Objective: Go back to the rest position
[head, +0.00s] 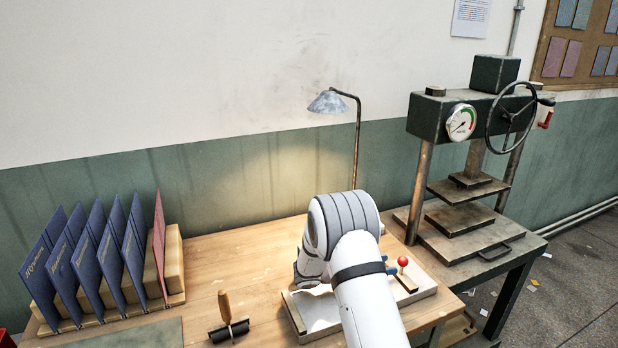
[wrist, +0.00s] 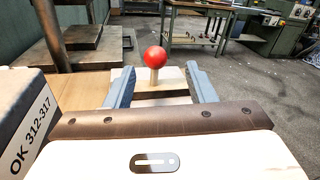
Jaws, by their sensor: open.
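My gripper (wrist: 159,80) shows in the wrist view as two blue-grey fingers spread apart, with nothing held between them. A red ball knob (wrist: 156,56) on a pale peg appears between the fingers in that view. How far it is from the fingertips I cannot tell. In the head view my white arm reaches over the wooden bench and hides most of the gripper. The red knob (head: 403,261) stands there just right of the arm, on the pale board (head: 425,285).
Blue covers (head: 100,250) and a red one (head: 159,245) stand in a rack at left. A brayer (head: 228,318) lies on the bench (head: 220,265). A lamp (head: 328,102) and press (head: 465,210) stand behind.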

